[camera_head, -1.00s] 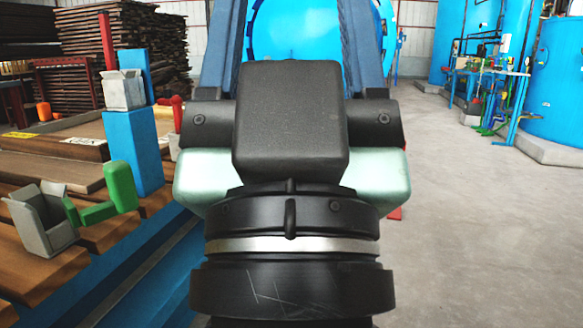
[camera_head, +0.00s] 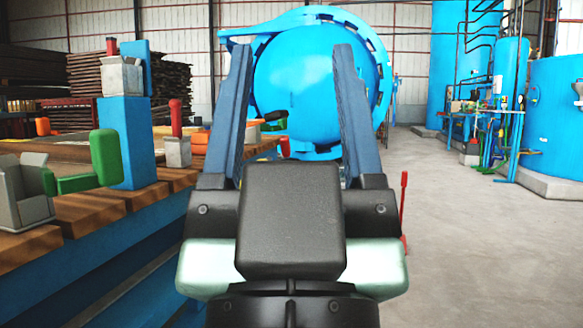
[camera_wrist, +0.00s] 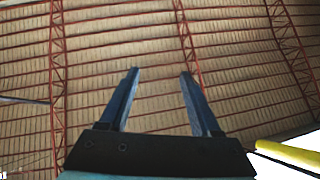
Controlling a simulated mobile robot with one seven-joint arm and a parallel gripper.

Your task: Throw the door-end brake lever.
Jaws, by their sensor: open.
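I see several lever-like parts and cannot tell for sure which is the door-end brake lever. A red upright handle (camera_head: 176,117) stands on a small grey box (camera_head: 177,153) on the deck's far part, left of my gripper. A green-handled lever (camera_head: 106,157) on a grey bracket (camera_head: 24,195) is nearer, at the left. A thin red upright bar (camera_head: 404,200) shows right of my gripper. My gripper (camera_head: 292,60) is open and empty, its two blue-grey fingers pointing ahead toward the blue autoclave door. In the wrist view the fingers (camera_wrist: 160,78) are apart with only the roof behind them.
A blue post (camera_head: 127,143) carrying a grey box (camera_head: 121,76) stands on the wooden deck (camera_head: 95,208). The large round blue autoclave (camera_head: 310,70) is ahead. Blue tanks (camera_head: 563,100) and pipework stand at the right. The concrete floor (camera_head: 480,250) at the right is clear.

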